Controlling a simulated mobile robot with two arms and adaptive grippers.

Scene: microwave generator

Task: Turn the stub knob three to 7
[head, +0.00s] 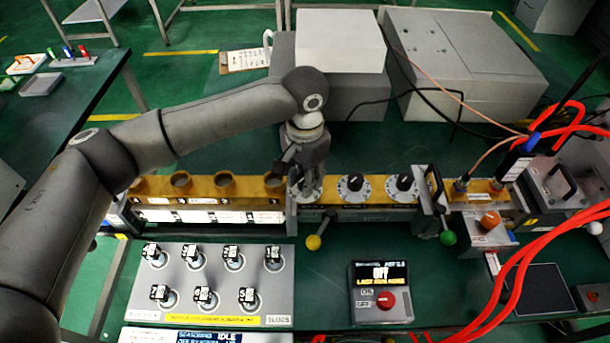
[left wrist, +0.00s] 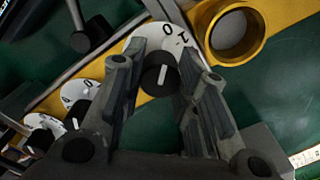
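Three black stub knobs with white round dials stand in a row on the brass waveguide (head: 328,190). My left gripper (head: 305,190) points down over the leftmost knob and mostly hides it. The middle knob (head: 353,184) and the right knob (head: 404,182) are uncovered. I cannot read which knob is three. My right gripper is not in view.
Brass rings (head: 225,182) line the waveguide to the left. Red cables (head: 515,270) hang at the right. A yellow ball handle (head: 313,242) projects in front.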

